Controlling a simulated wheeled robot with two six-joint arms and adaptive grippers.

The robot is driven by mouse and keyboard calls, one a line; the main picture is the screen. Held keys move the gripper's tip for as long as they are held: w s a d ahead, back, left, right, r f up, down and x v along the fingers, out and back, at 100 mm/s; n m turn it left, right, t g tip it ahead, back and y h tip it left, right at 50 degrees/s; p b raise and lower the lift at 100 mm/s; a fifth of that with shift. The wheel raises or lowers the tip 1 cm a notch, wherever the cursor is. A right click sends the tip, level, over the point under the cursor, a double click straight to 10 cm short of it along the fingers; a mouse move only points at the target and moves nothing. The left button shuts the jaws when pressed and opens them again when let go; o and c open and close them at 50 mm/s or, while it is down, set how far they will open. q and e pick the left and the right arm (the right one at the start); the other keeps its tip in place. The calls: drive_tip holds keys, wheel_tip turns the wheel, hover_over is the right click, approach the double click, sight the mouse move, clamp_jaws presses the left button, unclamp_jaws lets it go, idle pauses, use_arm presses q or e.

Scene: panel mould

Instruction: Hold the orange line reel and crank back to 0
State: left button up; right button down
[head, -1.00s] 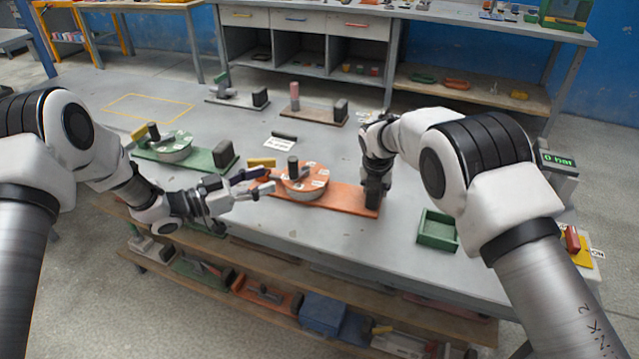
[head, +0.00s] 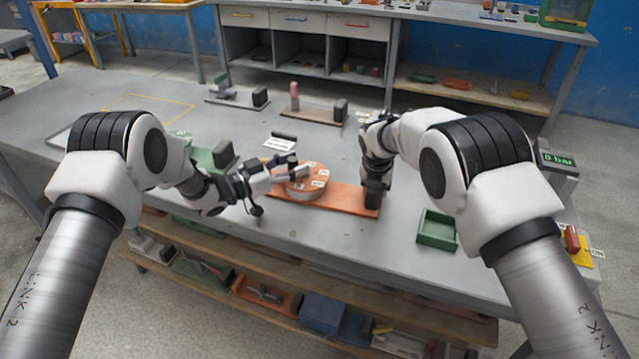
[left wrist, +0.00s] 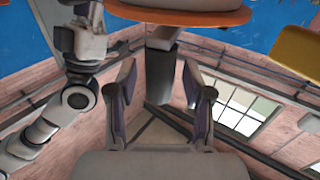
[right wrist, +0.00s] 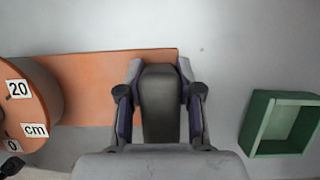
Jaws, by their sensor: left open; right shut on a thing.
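The orange line reel (head: 318,181), a round drum with white labels, sits on an orange base board (head: 345,200). In the right wrist view the reel (right wrist: 40,100) shows labels "20", "0" and "cm". My right gripper (right wrist: 160,92) is shut on the dark block (right wrist: 161,105) at the right end of the board. My left gripper (head: 285,172) is open at the reel's left side. In the left wrist view the dark crank handle (left wrist: 161,75) stands between its open fingers, with gaps on both sides. The left gripper hides part of the reel in the head view.
A green reel's board with a dark block (head: 222,154) is at the left, partly behind my left arm. A green tray (head: 437,230) stands right of the orange board. Two more boards lie at the back. A display (head: 558,160) stands at the right edge.

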use_arm(q)
clamp_jaws()
drive_tip(key=shift+s+d+n+t+y, duration=0.1)
drive_tip(key=shift+d+n+t+y, duration=0.15)
drive_tip(key=shift+n+t+y, duration=0.3)
drive_tip(key=shift+s+d+n+t+y, duration=0.1)
drive_tip(key=shift+d+n+t+y, duration=0.1)
drive_tip(key=shift+n+t+y, duration=0.35)
drive_tip(key=n+t+y, duration=0.2)
drive_tip(key=shift+s+d+y, duration=0.15)
drive_tip(key=shift+d+y, duration=0.15)
unclamp_jaws()
drive_tip(key=shift+a, duration=0.1)
